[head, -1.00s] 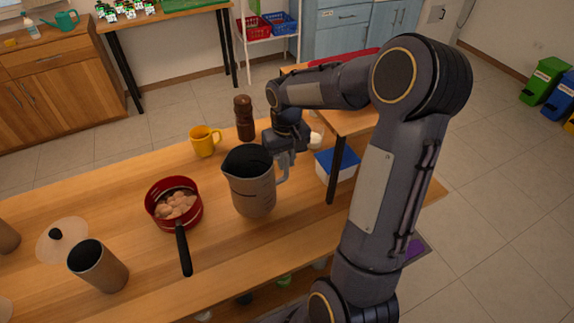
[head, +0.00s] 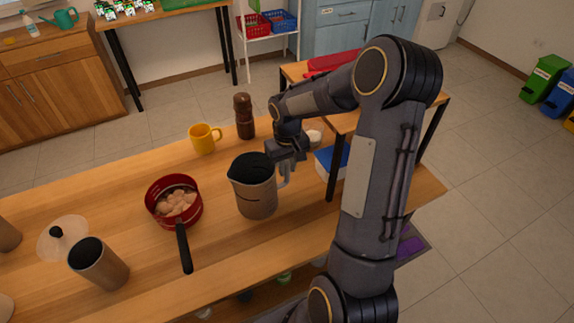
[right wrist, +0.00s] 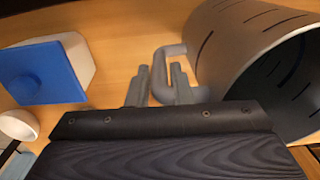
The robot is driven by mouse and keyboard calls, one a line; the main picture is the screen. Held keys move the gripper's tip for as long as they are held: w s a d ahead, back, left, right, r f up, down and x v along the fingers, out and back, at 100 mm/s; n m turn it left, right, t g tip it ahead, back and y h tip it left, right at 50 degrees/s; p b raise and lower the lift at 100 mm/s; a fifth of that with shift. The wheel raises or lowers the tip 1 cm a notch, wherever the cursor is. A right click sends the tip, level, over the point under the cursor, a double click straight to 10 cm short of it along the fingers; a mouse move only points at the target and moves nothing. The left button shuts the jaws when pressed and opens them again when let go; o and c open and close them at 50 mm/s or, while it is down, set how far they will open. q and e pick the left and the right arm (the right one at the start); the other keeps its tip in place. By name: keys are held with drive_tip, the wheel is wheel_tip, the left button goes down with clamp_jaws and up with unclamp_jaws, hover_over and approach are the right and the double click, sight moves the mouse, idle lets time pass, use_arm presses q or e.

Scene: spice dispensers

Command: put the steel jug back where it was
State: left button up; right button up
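The steel jug (head: 257,193) is upright at the middle of the wooden table in the head view, with its open top towards me and its handle on the right. In the right wrist view the jug (right wrist: 225,45) fills the right side, its mouth facing right. My right gripper (head: 285,163) is at the handle. In the right wrist view the fingers of the right gripper (right wrist: 160,85) sit on both sides of the handle, closed on it. Whether the jug's base touches the table is hard to tell. My left gripper is out of view.
A red pot (head: 159,211) with a black handle stands left of the jug. A yellow mug (head: 203,139) and a brown pepper mill (head: 243,116) stand behind it. A blue-lidded box (right wrist: 40,72) and a small shelf's leg are close on the right. Bare table lies in front.

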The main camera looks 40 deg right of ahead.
drive_tip(key=o, duration=0.4)
drive_tip(key=shift+c, duration=0.2)
drive_tip(key=shift+r, duration=0.1)
wheel_tip(320, 180, up, 12)
drive_tip(key=shift+f, duration=0.1)
drive_tip(key=s+a+r+n+t+y, duration=0.1)
drive_tip(key=s+a+t, duration=0.4)
drive_tip(key=s+a, duration=1.2)
drive_tip(key=s+r+y, duration=0.1)
drive_tip(key=s+y, duration=0.1)
drive_tip(key=s, duration=0.1)
drive_tip(key=shift+r+y, duration=0.2)
drive_tip(key=shift+y, duration=0.2)
